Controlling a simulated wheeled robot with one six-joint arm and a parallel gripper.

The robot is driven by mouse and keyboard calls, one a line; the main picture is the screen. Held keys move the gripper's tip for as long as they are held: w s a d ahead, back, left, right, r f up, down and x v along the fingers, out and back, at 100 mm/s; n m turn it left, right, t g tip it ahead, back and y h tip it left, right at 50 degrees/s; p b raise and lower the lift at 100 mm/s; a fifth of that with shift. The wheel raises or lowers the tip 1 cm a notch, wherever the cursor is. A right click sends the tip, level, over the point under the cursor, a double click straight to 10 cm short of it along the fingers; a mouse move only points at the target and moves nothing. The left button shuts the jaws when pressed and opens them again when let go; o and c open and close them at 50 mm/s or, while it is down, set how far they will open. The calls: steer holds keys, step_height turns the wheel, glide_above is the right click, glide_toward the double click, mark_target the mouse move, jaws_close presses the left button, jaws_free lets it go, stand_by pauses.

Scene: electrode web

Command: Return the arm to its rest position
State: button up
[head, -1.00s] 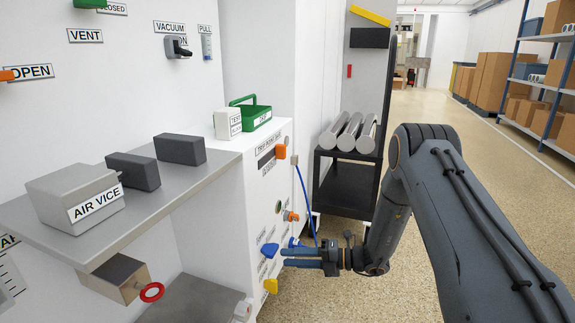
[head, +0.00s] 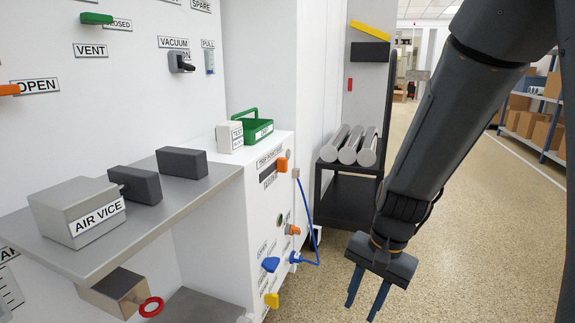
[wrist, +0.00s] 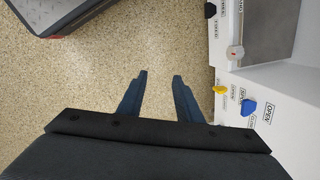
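My gripper (head: 367,288) hangs pointing down over the speckled floor in the head view, to the right of the white test cabinet. Its two blue fingers are apart with nothing between them. In the wrist view my gripper (wrist: 158,95) also shows open and empty, with bare floor beyond the fingertips. My arm comes down from the upper right of the head view. The blue handle (head: 270,264) and the blue hose (head: 309,225) on the cabinet's front are apart from the fingers.
A black cart (head: 346,203) with several metal rolls (head: 349,147) stands behind my gripper. A grey shelf (head: 118,241) bears the air vice (head: 75,208) at left. Blue shelving with boxes (head: 545,131) is at right. Open floor lies between.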

steer(key=s+d+r+n+t+h, duration=0.2)
steer(key=d+r+n, duration=0.1)
steer(key=n, duration=0.3)
steer(key=s+a+r+n+g+y, duration=0.1)
steer(key=s+a+r+n, duration=0.3)
steer(key=s+a, duration=0.45)
steer(key=s+a+r+n+g+y, duration=0.1)
steer(key=s+a+r+n, duration=0.4)
steer(key=a, duration=0.7)
steer(key=s+d+r+m+h+p, duration=0.1)
steer(key=d+r+m+p, duration=0.2)
steer(key=d+r+p, duration=0.7)
steer(key=d+r+m+h+p, duration=0.1)
steer(key=d+r+m+p, duration=0.3)
steer(key=d+r+p, duration=0.6)
step_height(320, 180, up, 5)
steer(key=p, duration=1.3)
steer(key=shift+s+d+m, duration=0.3)
steer(key=shift+s+d, duration=0.05)
